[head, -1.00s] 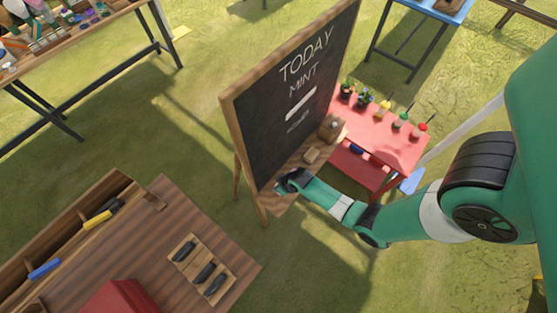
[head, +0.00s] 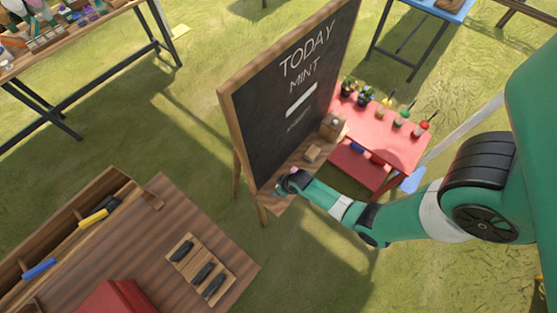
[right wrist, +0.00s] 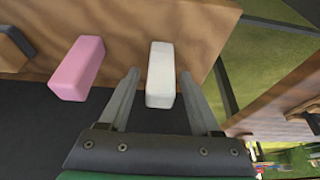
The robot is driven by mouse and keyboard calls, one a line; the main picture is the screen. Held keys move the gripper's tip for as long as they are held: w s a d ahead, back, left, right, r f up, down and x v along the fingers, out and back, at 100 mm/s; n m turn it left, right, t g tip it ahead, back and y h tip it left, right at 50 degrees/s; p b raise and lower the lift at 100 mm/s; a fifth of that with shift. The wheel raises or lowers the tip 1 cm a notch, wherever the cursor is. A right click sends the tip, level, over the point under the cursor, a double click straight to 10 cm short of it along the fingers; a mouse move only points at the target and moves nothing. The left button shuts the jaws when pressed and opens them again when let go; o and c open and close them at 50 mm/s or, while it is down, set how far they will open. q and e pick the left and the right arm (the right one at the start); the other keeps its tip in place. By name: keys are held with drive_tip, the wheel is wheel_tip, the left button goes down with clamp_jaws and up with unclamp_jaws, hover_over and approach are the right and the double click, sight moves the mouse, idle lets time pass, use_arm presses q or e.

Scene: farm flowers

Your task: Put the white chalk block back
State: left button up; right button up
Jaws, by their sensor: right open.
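In the right wrist view the white chalk block (right wrist: 161,75) lies on the wooden ledge of the chalkboard. My right gripper (right wrist: 164,82) is open, with one finger on each side of the white block. A pink chalk block (right wrist: 77,68) lies to its left on the same ledge. In the head view my right gripper (head: 287,184) is at the near end of the chalkboard's ledge (head: 275,203), and it hides the white block there. The chalkboard (head: 285,95) carries the words TODAY and MINT. My left gripper is not in view.
A tan block (head: 313,153) and a wooden box (head: 333,126) sit farther along the ledge. A red table (head: 375,125) with potted plants stands behind. A wooden bench (head: 225,260) with a tool tray is at lower left.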

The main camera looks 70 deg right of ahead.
drive_tip(key=p+v, duration=0.9)
drive_tip(key=v, duration=0.2)
drive_tip(key=shift+s+r, duration=0.2)
drive_tip(key=shift+r, duration=0.1)
